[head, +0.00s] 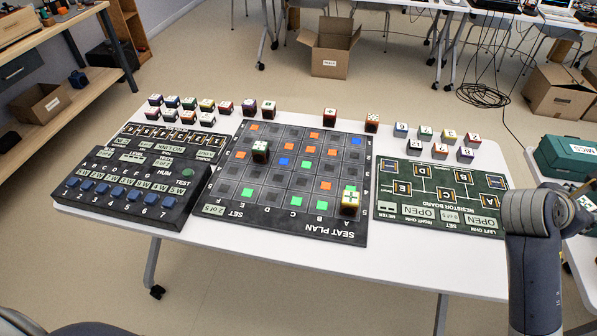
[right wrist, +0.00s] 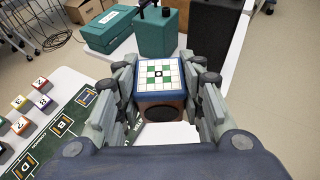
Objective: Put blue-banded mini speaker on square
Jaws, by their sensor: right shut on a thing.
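In the right wrist view my right gripper (right wrist: 160,90) is shut on the blue-banded mini speaker (right wrist: 161,76), a small cube. Its white top carries green squares and a blue rim, and a brown side shows a dark round speaker face. In the head view my right arm stands at the right, and its gripper and the held speaker are out of sight. The seat plan board (head: 230,199) lies mid-table with dark, orange, blue and green squares. A green-banded speaker (head: 261,152) and a yellow-banded speaker (head: 350,201) stand on it. My left gripper is not in view.
Several speakers stand behind the seat plan, including an orange-banded one (head: 372,122). A button box (head: 122,198) is at left, and the resistor board (head: 458,226) with small blocks behind it at right. Teal cases (right wrist: 110,29) sit beyond my right gripper.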

